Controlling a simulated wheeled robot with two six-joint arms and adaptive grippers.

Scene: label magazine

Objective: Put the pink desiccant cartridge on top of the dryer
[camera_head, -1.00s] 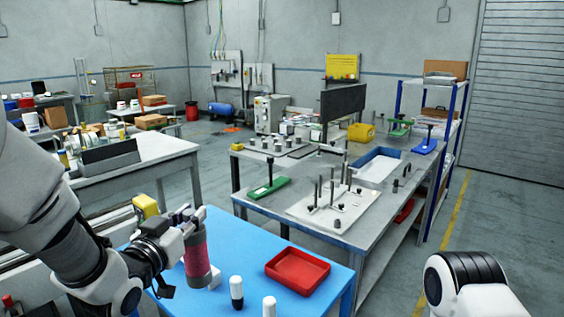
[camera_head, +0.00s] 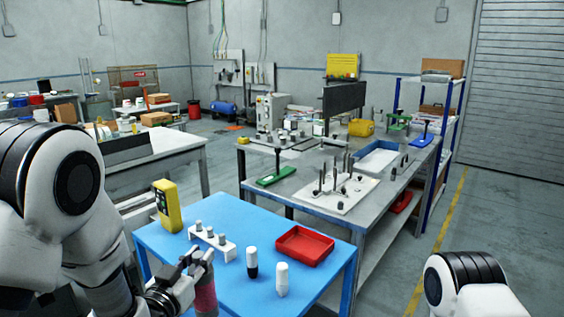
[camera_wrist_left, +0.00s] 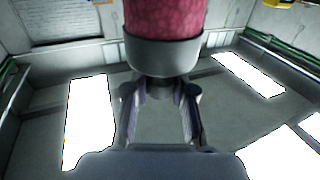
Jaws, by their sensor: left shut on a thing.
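The pink desiccant cartridge (camera_head: 206,298) is in my left gripper (camera_head: 196,262), near the front edge of the blue table. Its lower part is cut off by the frame's bottom edge. In the left wrist view, the pink cartridge (camera_wrist_left: 165,20) fills the top middle, with a grey end collar and a dark, narrower part between the fingers of my left gripper (camera_wrist_left: 160,95). My right gripper is out of frame; only part of my right arm shows. I cannot tell which thing is the dryer.
The blue table (camera_head: 205,216) holds a yellow handheld device (camera_head: 167,206), a white rack (camera_head: 222,247) with small grey-topped pieces, a black-and-white bottle (camera_head: 252,262), a white bottle (camera_head: 282,280) and a red tray (camera_head: 304,246). A grey workbench (camera_head: 310,203) stands behind.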

